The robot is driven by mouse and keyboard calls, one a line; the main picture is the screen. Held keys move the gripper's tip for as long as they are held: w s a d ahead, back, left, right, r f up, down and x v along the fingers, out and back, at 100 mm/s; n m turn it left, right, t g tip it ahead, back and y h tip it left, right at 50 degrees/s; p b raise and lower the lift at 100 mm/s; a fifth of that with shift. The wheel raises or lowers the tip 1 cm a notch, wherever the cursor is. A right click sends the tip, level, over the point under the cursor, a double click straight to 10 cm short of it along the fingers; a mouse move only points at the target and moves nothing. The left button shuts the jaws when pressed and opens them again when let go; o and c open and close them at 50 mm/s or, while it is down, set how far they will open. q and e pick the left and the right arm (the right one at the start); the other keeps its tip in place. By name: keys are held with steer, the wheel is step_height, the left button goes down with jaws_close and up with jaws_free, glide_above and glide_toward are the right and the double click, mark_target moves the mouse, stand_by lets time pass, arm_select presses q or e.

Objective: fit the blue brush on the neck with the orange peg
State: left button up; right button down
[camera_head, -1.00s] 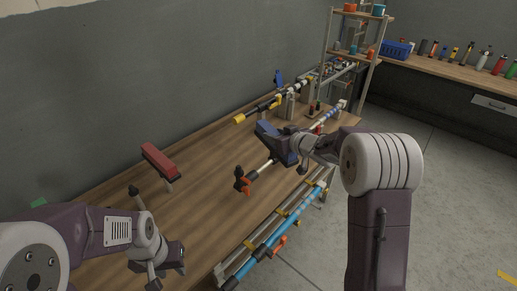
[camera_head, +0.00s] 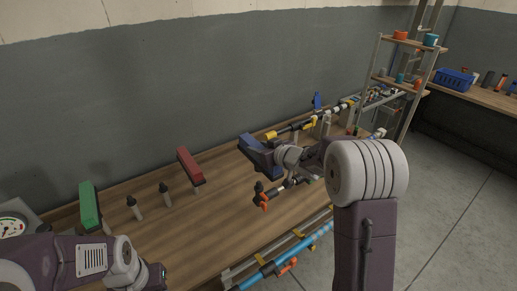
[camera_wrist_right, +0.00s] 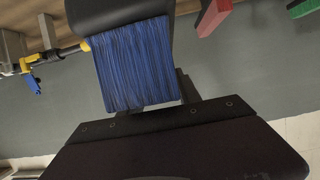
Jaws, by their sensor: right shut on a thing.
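My right gripper (camera_head: 279,157) is shut on the blue brush (camera_head: 256,151) and holds it above the table. The right wrist view shows its blue bristles (camera_wrist_right: 133,65) close up. A dark neck with an orange peg (camera_head: 264,199) is below the brush in the head view, at the near end of a pole lying toward the right. The brush is apart from it in the picture; the height between them is hard to judge. My left gripper (camera_head: 152,276) is low at the left, and its fingers are not clear.
Red (camera_head: 190,165) and green (camera_head: 89,205) brushes stand along the wall side of the wooden table (camera_head: 215,215). Two small dark-topped posts are between them. A blue pole (camera_head: 268,270) lies along the front edge. A shelf rack (camera_head: 405,85) stands at the far right.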

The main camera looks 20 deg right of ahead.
step_height(320, 180, down, 5)
steer(key=b, duration=0.4)
steer(key=shift+b, duration=0.3)
steer(key=shift+r, duration=0.2)
steer(key=shift+f, duration=0.1)
steer(key=shift+p, duration=0.9)
stand_by(0.5)
steer(key=shift+f+b, duration=1.9)
steer(key=shift+f, duration=0.5)
steer(key=c, duration=0.8)
jaws_free()
steer(key=shift+o, duration=0.2)
steer(key=shift+s, duration=0.1)
